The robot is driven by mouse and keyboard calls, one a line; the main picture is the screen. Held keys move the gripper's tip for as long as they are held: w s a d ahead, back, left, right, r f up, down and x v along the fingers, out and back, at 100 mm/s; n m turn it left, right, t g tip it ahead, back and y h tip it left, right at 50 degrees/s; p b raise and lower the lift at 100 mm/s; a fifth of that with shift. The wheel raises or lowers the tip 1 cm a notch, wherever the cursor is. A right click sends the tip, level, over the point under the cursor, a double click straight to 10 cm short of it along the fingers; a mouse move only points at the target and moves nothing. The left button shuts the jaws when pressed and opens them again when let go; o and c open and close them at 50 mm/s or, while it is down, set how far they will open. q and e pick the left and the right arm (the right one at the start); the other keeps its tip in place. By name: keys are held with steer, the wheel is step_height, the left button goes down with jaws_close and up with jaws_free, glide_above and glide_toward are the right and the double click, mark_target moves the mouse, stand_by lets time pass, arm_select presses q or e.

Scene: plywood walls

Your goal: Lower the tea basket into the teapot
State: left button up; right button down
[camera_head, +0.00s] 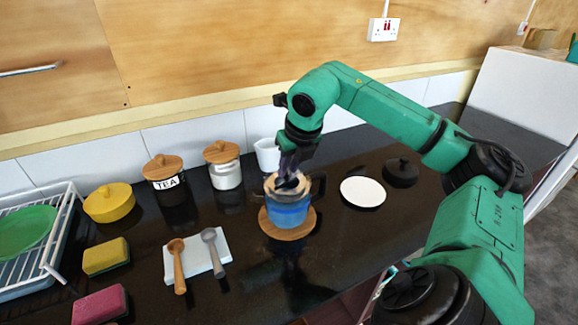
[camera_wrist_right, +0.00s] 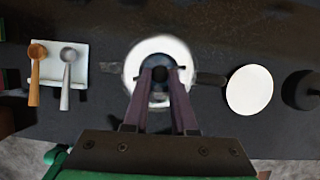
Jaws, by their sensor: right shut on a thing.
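The teapot (camera_head: 287,214) is a blue see-through pot with a dark handle on its right, standing upright on a round wooden trivet (camera_head: 275,233). My right gripper (camera_head: 287,180) points down at the teapot's mouth, with its fingertips at about rim height. It is shut on the tea basket, which is mostly hidden by the fingers and the pot. In the right wrist view a dark round piece of the tea basket (camera_wrist_right: 158,74) shows between the fingertips, inside the pale ring of the teapot (camera_wrist_right: 176,48). How deep the basket sits I cannot tell. My left gripper is out of view.
A white saucer (camera_head: 363,192) and a black lid (camera_head: 402,171) lie to the right. Behind left stand a tea jar (camera_head: 171,187), a white-filled jar (camera_head: 225,172) and a white cup (camera_head: 267,155). Two scoops lie on a white tray (camera_head: 200,256).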

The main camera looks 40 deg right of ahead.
stand_by(0.3)
steer(key=shift+f+b, duration=0.3)
steer(key=shift+f, duration=0.05)
steer(key=shift+c, duration=1.2)
jaws_free()
step_height(320, 180, up, 9)
steer(key=p, duration=0.9)
